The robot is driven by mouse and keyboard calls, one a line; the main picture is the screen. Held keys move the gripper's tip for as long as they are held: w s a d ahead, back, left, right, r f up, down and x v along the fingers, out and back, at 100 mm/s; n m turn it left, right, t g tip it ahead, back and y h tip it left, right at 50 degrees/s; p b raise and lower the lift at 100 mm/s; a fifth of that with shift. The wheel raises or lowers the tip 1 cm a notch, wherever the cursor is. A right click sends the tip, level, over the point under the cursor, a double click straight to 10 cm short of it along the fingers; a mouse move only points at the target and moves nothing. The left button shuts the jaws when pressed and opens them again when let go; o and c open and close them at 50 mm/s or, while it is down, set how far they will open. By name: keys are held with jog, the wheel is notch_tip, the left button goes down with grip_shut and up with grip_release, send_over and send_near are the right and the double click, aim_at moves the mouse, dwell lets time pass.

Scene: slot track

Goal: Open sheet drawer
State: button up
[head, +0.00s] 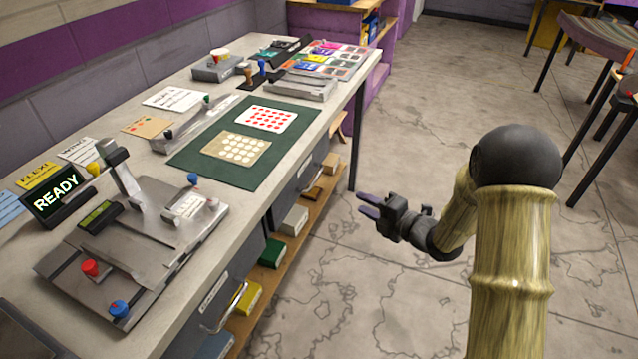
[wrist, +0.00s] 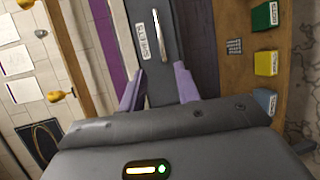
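A dark grey drawer front (wrist: 172,60) with a pale handle (wrist: 154,43) and a white label shows ahead in the wrist view, turned on its side. I cannot read the label surely. The drawer looks shut. My gripper (wrist: 158,88) has its two purple fingers apart, one on each side of the handle's line, with nothing between them. In the head view my gripper (head: 363,204) hangs over the floor, right of the workbench and apart from it. There, a drawer front with a bar handle (head: 232,307) shows under the bench's near end; I cannot tell whether it is the same one.
The workbench (head: 315,118) carries a machine with a READY display (head: 57,195), a green mat (head: 207,172) and stamps. A wooden shelf (head: 305,215) below holds several coloured boxes, jutting near the drawers. Open floor (head: 400,130) lies right of the bench; stools stand far right.

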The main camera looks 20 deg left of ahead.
aim_at(316, 180)
jog(key=x, duration=1.7)
jog(key=shift+w+a, duration=0.1)
jog(key=shift+a, duration=0.1)
grip_shut()
